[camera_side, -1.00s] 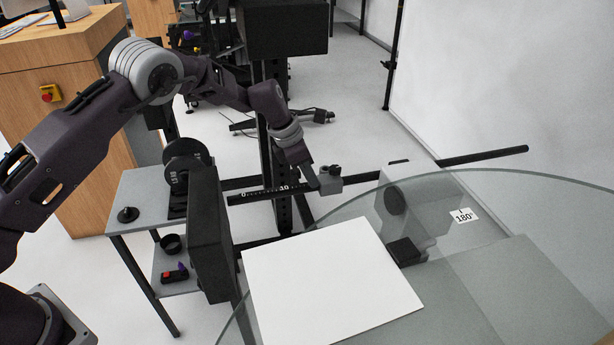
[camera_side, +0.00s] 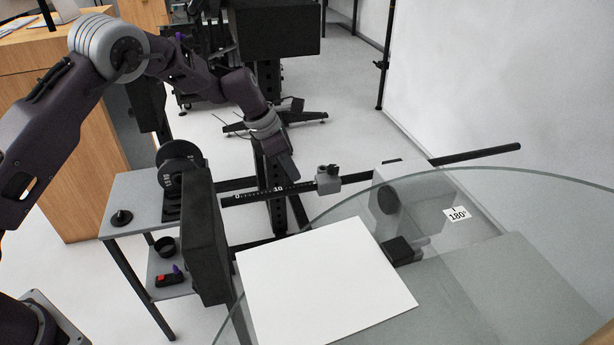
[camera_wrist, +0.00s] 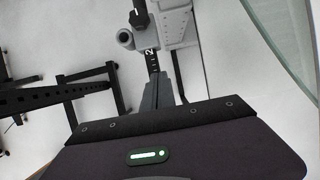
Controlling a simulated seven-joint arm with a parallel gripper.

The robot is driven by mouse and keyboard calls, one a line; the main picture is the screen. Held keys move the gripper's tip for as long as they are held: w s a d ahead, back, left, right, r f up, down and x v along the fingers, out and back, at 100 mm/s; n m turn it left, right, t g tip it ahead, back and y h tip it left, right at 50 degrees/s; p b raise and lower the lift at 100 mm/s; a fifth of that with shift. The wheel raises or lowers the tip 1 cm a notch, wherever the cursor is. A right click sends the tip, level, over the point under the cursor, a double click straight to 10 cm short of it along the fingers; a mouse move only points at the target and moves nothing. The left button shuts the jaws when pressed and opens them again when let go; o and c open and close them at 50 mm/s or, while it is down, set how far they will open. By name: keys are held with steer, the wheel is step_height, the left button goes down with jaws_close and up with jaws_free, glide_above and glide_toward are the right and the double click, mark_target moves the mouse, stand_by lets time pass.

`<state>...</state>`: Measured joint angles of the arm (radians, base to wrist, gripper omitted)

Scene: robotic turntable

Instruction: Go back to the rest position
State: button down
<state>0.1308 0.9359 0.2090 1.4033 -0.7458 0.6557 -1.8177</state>
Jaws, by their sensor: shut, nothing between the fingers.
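My gripper (camera_side: 292,176) is at the end of my dark arm, pointing down beside the ruler rail (camera_side: 258,196) in the side view. It is shut and empty. The grey slider block (camera_side: 328,181) sits on the rail to the right of the gripper, with a clear gap between them. In the wrist view, my gripper (camera_wrist: 165,88) reaches up from the bottom edge, and the slider block (camera_wrist: 150,40) shows beyond its tips.
A glass turntable (camera_side: 520,215) with a white sheet (camera_side: 325,285) is at the lower right. A black upright panel (camera_side: 206,237) and a small side table (camera_side: 135,190) stand at the left. A black box (camera_side: 277,30) stands behind my arm.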

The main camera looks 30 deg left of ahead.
steer(key=s+a+r+m, duration=0.1)
steer(key=s+r+m, duration=0.4)
steer(key=s+r, duration=0.5)
steer(key=s+a+r+m, duration=0.2)
steer(key=s+r+m, duration=0.45)
steer(key=r, duration=0.55)
steer(key=s+a+f+m+t+y, duration=0.1)
steer(key=s+a+m+t+y, duration=0.1)
steer(key=s+m, duration=1.3)
steer(key=s+a+y, duration=0.1)
steer(key=s, duration=0.9)
steer(key=shift+s, duration=0.2)
steer(key=shift+a+m, duration=0.1)
steer(key=shift+m, duration=0.15)
